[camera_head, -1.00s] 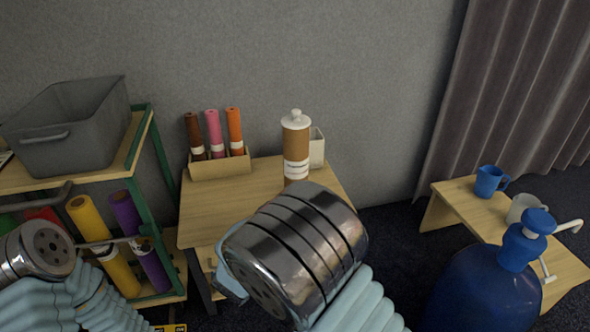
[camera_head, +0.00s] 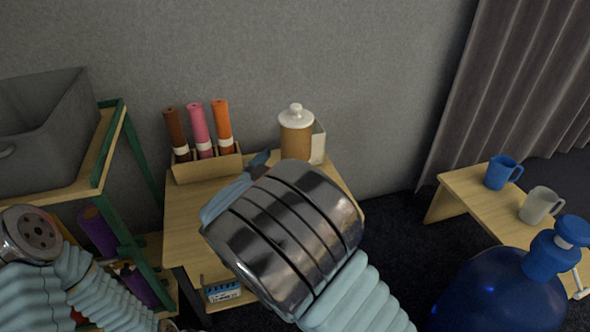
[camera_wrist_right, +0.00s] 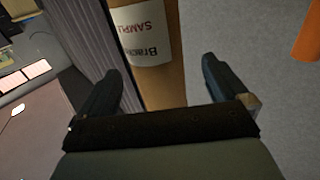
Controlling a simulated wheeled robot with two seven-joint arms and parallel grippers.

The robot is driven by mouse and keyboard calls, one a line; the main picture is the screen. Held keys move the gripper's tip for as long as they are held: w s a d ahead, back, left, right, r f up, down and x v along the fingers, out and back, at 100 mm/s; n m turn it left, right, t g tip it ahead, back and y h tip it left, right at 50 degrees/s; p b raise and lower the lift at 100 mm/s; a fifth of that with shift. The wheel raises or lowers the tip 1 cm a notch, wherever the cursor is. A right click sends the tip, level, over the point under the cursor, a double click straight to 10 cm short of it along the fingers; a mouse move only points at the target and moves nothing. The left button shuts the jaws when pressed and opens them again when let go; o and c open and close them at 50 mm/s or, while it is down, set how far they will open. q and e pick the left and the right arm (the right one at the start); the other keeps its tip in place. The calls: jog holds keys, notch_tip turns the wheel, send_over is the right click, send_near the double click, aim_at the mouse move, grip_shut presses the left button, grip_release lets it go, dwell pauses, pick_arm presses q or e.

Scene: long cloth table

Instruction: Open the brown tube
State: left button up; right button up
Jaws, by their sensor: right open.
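The brown tube (camera_head: 296,142) stands upright on the small wooden table, with a white knobbed lid (camera_head: 295,116) on top. My right wrist hides its lower part in the head view. In the right wrist view the tube (camera_wrist_right: 160,88) and its white "SAMPLE" label (camera_wrist_right: 148,35) show between the two dark fingers of my right gripper (camera_wrist_right: 160,72). That gripper is open, with a gap on the right side; I cannot tell whether the left finger touches the tube. In the head view one blue-grey finger shows left of the tube. My left arm shows at lower left, its gripper out of view.
A holder (camera_head: 206,167) with brown, pink and orange rolls stands left of the tube on the wooden table (camera_head: 190,215). A white container (camera_head: 318,145) is close behind it. A grey bin (camera_head: 45,130) is on the left shelf. Mugs (camera_head: 503,172) and a blue bottle (camera_head: 500,290) are at right.

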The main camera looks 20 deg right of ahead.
jog(key=x, duration=0.7)
jog(key=shift+d+r+b, duration=0.15)
jog(key=shift+d+b, duration=0.25)
jog(key=shift+d, duration=0.05)
jog(key=c, duration=1.4)
jog(key=shift+r, duration=0.1)
